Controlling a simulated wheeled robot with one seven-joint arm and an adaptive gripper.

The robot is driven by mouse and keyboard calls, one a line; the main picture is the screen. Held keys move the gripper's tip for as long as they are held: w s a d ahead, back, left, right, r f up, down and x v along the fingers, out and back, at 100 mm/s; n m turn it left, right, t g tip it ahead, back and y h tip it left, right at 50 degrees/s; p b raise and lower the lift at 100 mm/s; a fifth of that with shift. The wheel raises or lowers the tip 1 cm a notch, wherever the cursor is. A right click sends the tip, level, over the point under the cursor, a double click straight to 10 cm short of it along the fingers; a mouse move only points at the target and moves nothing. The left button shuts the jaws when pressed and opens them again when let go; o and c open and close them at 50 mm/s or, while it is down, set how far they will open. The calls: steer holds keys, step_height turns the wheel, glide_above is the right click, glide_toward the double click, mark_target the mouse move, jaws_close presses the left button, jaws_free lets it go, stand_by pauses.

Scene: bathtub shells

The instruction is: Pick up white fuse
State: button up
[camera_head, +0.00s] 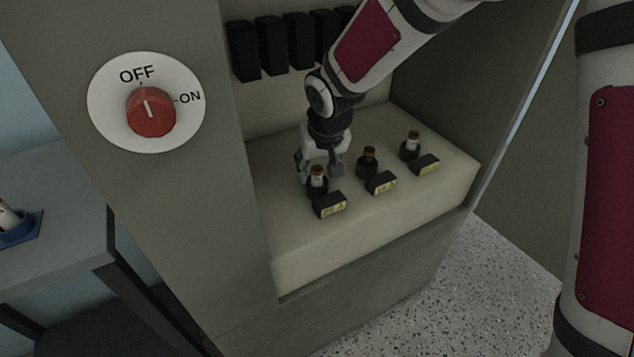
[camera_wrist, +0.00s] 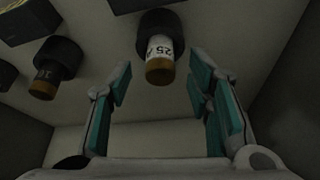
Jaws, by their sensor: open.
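A white fuse (camera_head: 317,174) with a brown cap stands upright in the left black holder on the cabinet ledge. In the wrist view this white fuse (camera_wrist: 159,52), marked "25", shows between and just beyond the tips of my fingers. My gripper (camera_head: 319,168) is open over it, with one finger on each side; the wrist view shows my gripper (camera_wrist: 158,85) with a gap between its pads and the fuse. A dark fuse (camera_head: 369,155) stands in the middle holder, also seen in the wrist view (camera_wrist: 44,84). Another white fuse (camera_head: 412,139) stands in the right holder.
Black tags with yellow labels (camera_head: 330,205) sit in front of the holders. Black blocks (camera_head: 272,45) line the back wall. A red OFF/ON knob (camera_head: 151,112) is on the front panel. A side table (camera_head: 60,245) at left bears a blue holder (camera_head: 22,232) with a fuse.

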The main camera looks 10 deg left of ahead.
steer(key=shift+x, duration=0.8)
jaws_close()
steer(key=shift+r, duration=0.2)
